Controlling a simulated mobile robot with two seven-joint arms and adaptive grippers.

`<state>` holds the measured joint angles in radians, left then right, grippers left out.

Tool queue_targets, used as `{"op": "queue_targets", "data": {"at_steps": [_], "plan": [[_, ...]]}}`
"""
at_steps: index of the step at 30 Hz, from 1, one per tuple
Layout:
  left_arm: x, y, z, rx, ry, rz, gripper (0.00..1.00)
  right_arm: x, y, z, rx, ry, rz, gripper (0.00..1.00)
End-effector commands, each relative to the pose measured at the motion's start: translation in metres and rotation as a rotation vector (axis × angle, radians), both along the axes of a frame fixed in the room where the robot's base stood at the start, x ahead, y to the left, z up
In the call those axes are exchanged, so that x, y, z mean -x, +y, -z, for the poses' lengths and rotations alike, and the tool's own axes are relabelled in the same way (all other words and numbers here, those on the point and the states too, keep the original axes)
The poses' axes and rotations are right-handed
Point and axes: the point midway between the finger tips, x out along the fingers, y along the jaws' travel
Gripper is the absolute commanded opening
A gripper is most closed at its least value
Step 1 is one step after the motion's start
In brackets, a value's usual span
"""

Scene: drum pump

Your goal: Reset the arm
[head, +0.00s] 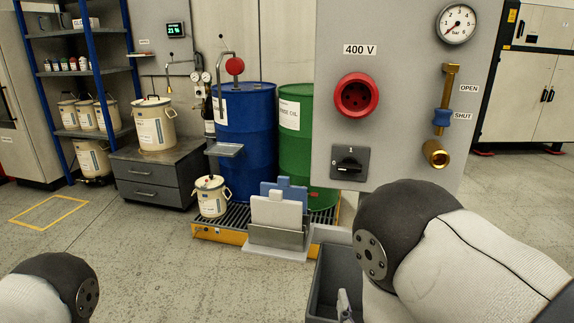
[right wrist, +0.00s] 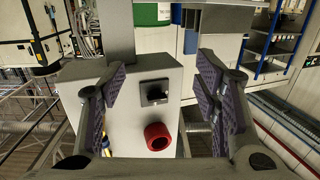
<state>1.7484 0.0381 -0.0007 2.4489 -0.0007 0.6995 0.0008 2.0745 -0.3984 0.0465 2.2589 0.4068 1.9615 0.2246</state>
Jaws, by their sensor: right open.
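My right arm (head: 440,255) comes in at the lower right of the head view, its dark joint bent below the grey panel. A small part of my right gripper (head: 344,304) shows at the bottom edge, beside a dark grey bin. In the right wrist view the right gripper (right wrist: 163,88) is open, its two purple-padded fingers wide apart with nothing between them. The grey panel (right wrist: 125,90) stands beyond the fingers, upside down in that view. Only a rounded joint of my left arm (head: 55,285) shows at the lower left; the left gripper is out of view.
The grey bin (head: 325,280) stands below. Blue (head: 246,130) and green (head: 296,135) drums stand behind. Floor at left-centre is clear.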

Motion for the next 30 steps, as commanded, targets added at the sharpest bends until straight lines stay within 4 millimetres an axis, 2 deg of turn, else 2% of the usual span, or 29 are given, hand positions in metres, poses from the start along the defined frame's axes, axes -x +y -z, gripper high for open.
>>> {"op": "queue_targets", "data": {"at_steps": [1,2,3,5,6,8,9,12,15,19,30], "plan": [[-0.004,0.0,-0.004,-0.001,-0.013,-0.001,0.0,0.019,-0.024,0.045,0.014,0.213,0.051,0.56],[-0.005,0.001,-0.006,-0.001,-0.019,-0.002,0.0,0.034,-0.033,0.07,0.018,0.336,0.07,0.56],[-0.007,0.001,-0.008,-0.002,-0.025,-0.002,0.0,0.057,-0.045,0.1,0.024,0.494,0.089,0.56],[-0.01,0.0,-0.01,0.0,-0.036,-0.001,0.0,0.1,-0.058,0.139,0.029,0.724,0.109,0.56],[-0.012,-0.001,-0.012,0.002,-0.043,0.0,0.0,0.134,-0.066,0.161,0.03,0.876,0.116,0.56],[-0.015,-0.001,-0.014,0.002,-0.052,0.0,0.0,0.187,-0.072,0.184,0.027,1.093,0.117,0.56],[-0.017,-0.001,-0.016,0.002,-0.057,0.0,0.0,0.221,-0.075,0.193,0.022,1.223,0.112,0.56],[-0.019,0.0,-0.018,0.0,-0.066,-0.002,0.0,0.295,-0.076,0.2,0.007,1.492,0.086,0.56],[-0.02,0.0,-0.02,0.0,-0.07,-0.001,0.0,0.341,-0.075,0.197,-0.007,1.661,0.061,0.56],[-0.02,0.0,-0.02,0.001,-0.071,-0.002,0.0,0.363,-0.073,0.193,-0.014,1.742,0.043,0.56],[-0.02,0.0,-0.02,0.0,-0.07,-0.001,0.0,0.363,-0.073,0.193,-0.014,1.743,0.044,0.56]]}}
